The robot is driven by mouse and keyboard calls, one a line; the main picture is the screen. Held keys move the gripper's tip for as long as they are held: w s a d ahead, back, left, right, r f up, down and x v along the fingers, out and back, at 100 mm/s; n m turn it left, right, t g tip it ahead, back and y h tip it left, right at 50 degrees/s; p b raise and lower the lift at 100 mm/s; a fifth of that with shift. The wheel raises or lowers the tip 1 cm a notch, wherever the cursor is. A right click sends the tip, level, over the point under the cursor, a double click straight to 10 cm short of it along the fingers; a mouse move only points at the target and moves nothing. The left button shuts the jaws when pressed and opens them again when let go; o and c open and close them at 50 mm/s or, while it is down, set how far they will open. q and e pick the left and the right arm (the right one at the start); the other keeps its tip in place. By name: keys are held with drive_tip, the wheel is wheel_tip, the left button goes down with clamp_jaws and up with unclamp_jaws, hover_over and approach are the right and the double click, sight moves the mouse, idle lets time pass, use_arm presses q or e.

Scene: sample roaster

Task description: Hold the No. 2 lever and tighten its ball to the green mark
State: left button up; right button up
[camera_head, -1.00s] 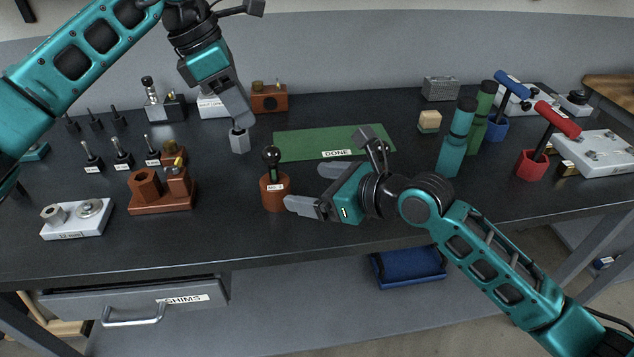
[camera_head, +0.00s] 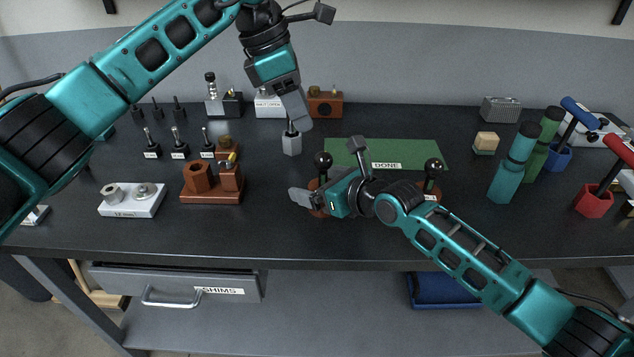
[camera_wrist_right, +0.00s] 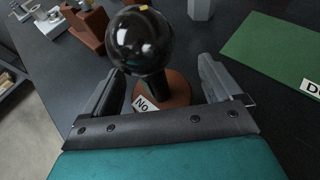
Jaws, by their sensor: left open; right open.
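A lever with a black ball (camera_head: 322,160) stands upright on a round brown base (camera_head: 317,212). The right wrist view shows its glossy ball (camera_wrist_right: 140,42) with a yellow mark on top, and a base label reading "No", the number cut off. I see no green mark. My right gripper (camera_head: 318,186) is open, low around this lever; in the wrist view its fingers (camera_wrist_right: 160,88) lie on either side, apart from the stem. A second black-ball lever (camera_head: 433,166) stands to the right, its base partly behind my right arm. My left gripper (camera_head: 297,112) is open above a grey hexagonal block (camera_head: 292,144).
A green mat (camera_head: 405,152) marked DONE lies behind the levers. A brown fixture (camera_head: 212,190) and a pale two-post plate (camera_head: 133,200) stand left. Teal and green cylinders (camera_head: 513,165) and red and blue holders stand right. The table's front strip is clear.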

drive_tip(key=shift+w+a, duration=0.15)
drive_tip(key=shift+f, duration=0.1)
drive_tip(key=c, duration=1.2)
drive_tip(key=o, duration=1.2)
drive_tip(key=shift+r+p, duration=0.3)
drive_tip(key=shift+p, duration=0.4)
drive_tip(key=c, duration=1.2)
